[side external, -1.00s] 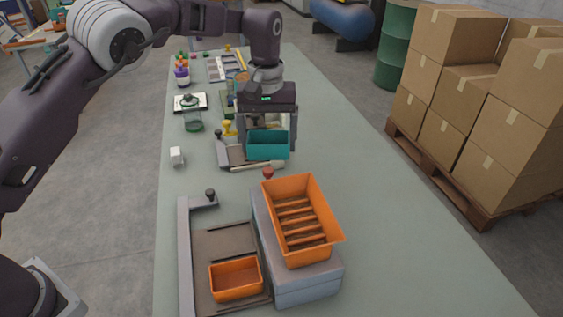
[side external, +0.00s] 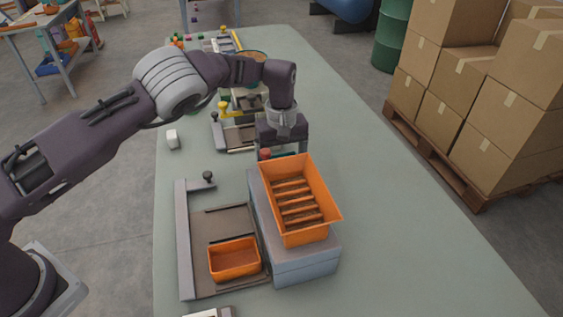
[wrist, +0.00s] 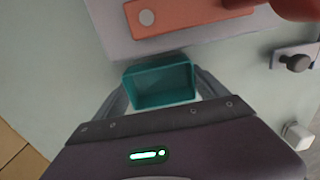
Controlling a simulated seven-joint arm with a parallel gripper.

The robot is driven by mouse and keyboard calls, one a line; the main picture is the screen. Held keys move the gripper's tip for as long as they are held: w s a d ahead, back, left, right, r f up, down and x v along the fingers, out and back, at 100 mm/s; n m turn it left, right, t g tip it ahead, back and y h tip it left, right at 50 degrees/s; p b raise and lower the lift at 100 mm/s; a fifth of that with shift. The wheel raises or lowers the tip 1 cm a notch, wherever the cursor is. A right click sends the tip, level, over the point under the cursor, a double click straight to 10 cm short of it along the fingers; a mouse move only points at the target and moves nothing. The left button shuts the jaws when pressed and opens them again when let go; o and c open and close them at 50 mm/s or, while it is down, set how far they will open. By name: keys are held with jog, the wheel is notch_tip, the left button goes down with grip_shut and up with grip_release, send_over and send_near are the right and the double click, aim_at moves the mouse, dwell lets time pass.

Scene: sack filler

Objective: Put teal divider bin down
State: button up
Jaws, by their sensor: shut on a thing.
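The teal divider bin (wrist: 161,84) is an open box between the two fingers of my gripper (wrist: 162,92) in the wrist view. My gripper is shut on it. In the side view my gripper (side external: 282,148) is just behind the orange hopper, which hides most of the bin; only a thin teal sliver shows. In the wrist view the bin is close to the edge of the grey block. I cannot tell whether its underside touches the table.
An orange slotted hopper (side external: 314,222) sits on a grey block (side external: 306,280). Left of it, a tray fixture (side external: 222,225) holds a small orange bin (side external: 234,262). A white cube (side external: 172,139) lies further back. The table's right side (side external: 400,230) is clear.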

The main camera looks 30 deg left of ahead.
jog(key=o, duration=1.2)
jog(key=shift+f, duration=0.1)
jog(key=shift+o, duration=0.2)
notch_tip(320, 180, up, 12)
jog(key=shift+r, duration=0.2)
